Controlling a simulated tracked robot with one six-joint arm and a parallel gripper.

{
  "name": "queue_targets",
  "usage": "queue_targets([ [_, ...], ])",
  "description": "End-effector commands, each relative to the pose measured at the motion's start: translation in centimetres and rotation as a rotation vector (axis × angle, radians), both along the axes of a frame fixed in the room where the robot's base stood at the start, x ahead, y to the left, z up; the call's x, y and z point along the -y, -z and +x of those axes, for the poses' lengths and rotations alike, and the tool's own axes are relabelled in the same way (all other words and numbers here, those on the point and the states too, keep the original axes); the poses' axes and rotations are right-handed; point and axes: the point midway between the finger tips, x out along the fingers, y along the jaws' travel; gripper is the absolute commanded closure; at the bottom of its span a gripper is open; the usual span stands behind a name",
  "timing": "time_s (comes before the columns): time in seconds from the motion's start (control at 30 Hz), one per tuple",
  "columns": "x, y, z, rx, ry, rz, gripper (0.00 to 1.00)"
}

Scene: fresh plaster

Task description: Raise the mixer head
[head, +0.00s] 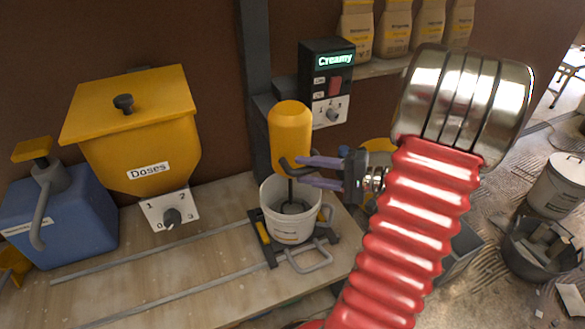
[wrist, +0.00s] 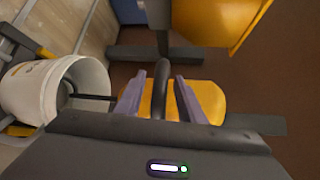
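The mixer head (head: 290,130) is a yellow rounded cylinder on the dark post in the middle of the head view; it shows behind my fingers in the wrist view (wrist: 213,98). Its dark shaft (head: 291,190) reaches down into the white bucket (head: 290,227). A dark curved handle (head: 290,165) sticks out near its lower end. My gripper (head: 299,170) is open at the handle. In the wrist view the handle (wrist: 161,80) lies between its two purple fingers, with a gap visible on each side.
A control box (head: 327,85) reading "Creamy" is beside the post (head: 256,80). A yellow "Doses" hopper (head: 140,135) and a blue container (head: 62,215) stand left. Paper bags (head: 395,28) line the shelf behind. Rails (head: 160,250) run along the bench.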

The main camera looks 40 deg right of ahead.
Motion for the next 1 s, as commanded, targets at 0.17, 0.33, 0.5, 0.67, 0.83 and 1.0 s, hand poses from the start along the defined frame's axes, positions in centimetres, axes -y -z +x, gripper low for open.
queue_targets([
  [0.17, -1.3, 0.4, 2.1, -0.001, -0.003, 0.001, 0.64],
  [0.33, -2.0, 0.6, 3.4, 0.0, -0.001, 0.0, 0.64],
  [0.5, -2.2, 0.7, 3.9, 0.0, 0.0, 0.0, 0.64],
  [0.67, -2.2, 0.7, 3.9, 0.0, 0.001, 0.0, 0.64],
  [0.83, -2.2, 0.7, 3.9, -0.001, 0.001, 0.001, 0.71],
  [1.0, -2.2, 0.7, 3.9, -0.003, 0.001, 0.001, 0.83],
])
